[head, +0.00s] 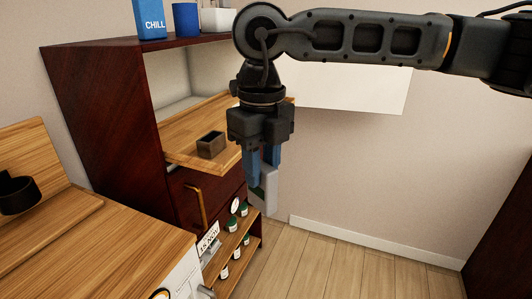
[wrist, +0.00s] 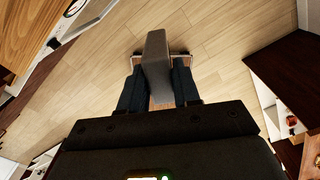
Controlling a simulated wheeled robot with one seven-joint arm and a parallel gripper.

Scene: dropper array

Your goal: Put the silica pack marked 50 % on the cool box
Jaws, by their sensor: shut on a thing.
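My gripper (head: 263,176) points down in front of the dark red cabinet, with its blue fingers shut on a grey slab (head: 266,194). The slab hangs below the fingertips over the floor. In the wrist view the grey slab (wrist: 156,62) is upright between the two dark fingers. No marking on it can be read, so I cannot tell whether it is the 50 % silica pack. A blue box marked CHILL (head: 148,22) stands on top of the cabinet at the upper left; I cannot tell for sure that it is the cool box.
A wooden board (head: 185,130) juts from the cabinet with a small dark open box (head: 211,144) on it. A blue cup (head: 186,20) stands beside the CHILL box. A low rack (head: 232,250) holds several small jars. The floor at right is clear.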

